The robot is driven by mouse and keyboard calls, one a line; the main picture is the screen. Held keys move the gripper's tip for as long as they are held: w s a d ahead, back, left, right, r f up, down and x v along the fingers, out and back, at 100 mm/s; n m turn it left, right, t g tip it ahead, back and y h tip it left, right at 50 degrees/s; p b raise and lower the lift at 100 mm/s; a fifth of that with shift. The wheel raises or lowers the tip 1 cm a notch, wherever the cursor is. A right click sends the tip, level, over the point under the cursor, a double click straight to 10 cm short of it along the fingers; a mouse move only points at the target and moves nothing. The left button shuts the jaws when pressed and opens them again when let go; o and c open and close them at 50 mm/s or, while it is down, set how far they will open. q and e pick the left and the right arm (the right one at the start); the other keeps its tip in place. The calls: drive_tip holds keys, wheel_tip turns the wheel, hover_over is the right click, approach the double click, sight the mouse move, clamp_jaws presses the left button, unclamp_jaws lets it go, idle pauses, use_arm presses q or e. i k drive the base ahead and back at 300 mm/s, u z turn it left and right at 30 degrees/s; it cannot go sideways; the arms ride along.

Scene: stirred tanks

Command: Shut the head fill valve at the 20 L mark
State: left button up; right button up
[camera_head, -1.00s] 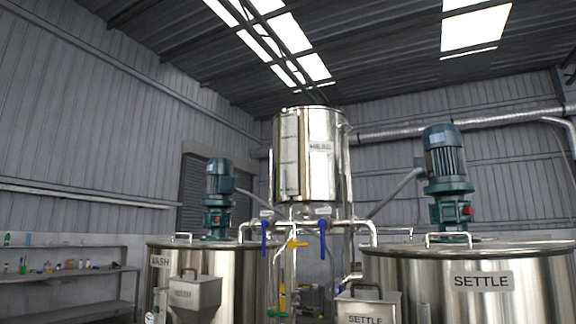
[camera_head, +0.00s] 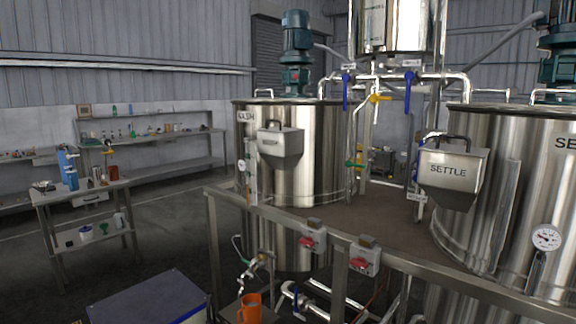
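The steel head tank (camera_head: 393,28) shows only its lower part at the top edge; its label and sight tube are mostly cut off. Under it, a pipe manifold carries two blue valve handles (camera_head: 346,92), both hanging down, and a yellow handle (camera_head: 378,98) that lies roughly sideways. A green handle (camera_head: 353,165) sits lower on a vertical pipe. I cannot tell from labels which handle is the head fill valve. The liquid level is not readable. Neither of my grippers shows.
The WASH tank (camera_head: 318,150) and SETTLE tank (camera_head: 510,200) stand on a railed platform. An orange jug (camera_head: 250,306) stands below a tap.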

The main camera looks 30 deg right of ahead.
sight(348, 164)
drive_tip(key=u, duration=0.25)
drive_tip(key=i, duration=1.8)
drive_tip(key=z, duration=0.4)
